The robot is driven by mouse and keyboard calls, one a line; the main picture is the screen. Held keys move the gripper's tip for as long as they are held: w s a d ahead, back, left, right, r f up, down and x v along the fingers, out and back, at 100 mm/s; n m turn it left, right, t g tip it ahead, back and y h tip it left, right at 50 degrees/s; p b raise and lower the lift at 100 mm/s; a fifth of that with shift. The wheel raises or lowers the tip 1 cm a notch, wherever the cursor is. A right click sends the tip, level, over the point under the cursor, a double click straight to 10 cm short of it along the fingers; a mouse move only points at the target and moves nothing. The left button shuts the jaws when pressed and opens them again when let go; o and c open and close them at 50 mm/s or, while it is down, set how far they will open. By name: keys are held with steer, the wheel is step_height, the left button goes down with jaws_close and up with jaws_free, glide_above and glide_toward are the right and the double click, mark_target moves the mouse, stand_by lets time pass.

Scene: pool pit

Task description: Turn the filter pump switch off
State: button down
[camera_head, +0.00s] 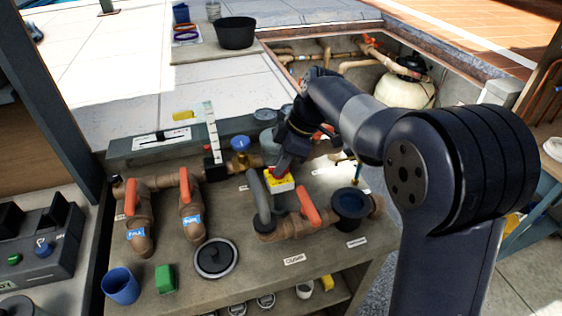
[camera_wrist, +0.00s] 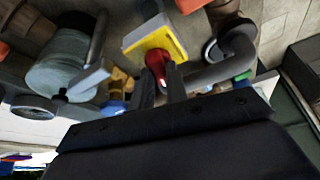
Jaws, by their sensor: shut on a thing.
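The filter pump switch is a yellow box (camera_head: 280,183) with a red knob, on the bench behind the grey hose. It also shows in the wrist view as a yellow plate (camera_wrist: 137,45) with the red knob (camera_wrist: 157,58) standing out from it. My gripper (camera_wrist: 161,84) is shut on the red knob, with one dark finger on each side of its lower part. In the head view my gripper (camera_head: 281,168) comes down over the box and hides most of the knob. I cannot read any marking for the knob's position.
A grey hose (camera_head: 258,200) and an orange-handled valve (camera_head: 309,205) are close in front of the switch. A blue-topped brass valve (camera_head: 240,149) stands to its left, and a blue-lined cup fitting (camera_head: 351,205) to its right. The filter tank (camera_head: 404,91) is in the pit behind.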

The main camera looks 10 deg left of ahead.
steer(key=shift+f+n+g+h, duration=0.1)
steer(key=shift+n+g+h, duration=0.35)
steer(key=shift+n, duration=1.05)
steer(key=c, duration=1.4)
jaws_free()
steer(key=v, duration=1)
steer(key=shift+w+d+r, duration=0.25)
steer(key=shift+r, duration=0.05)
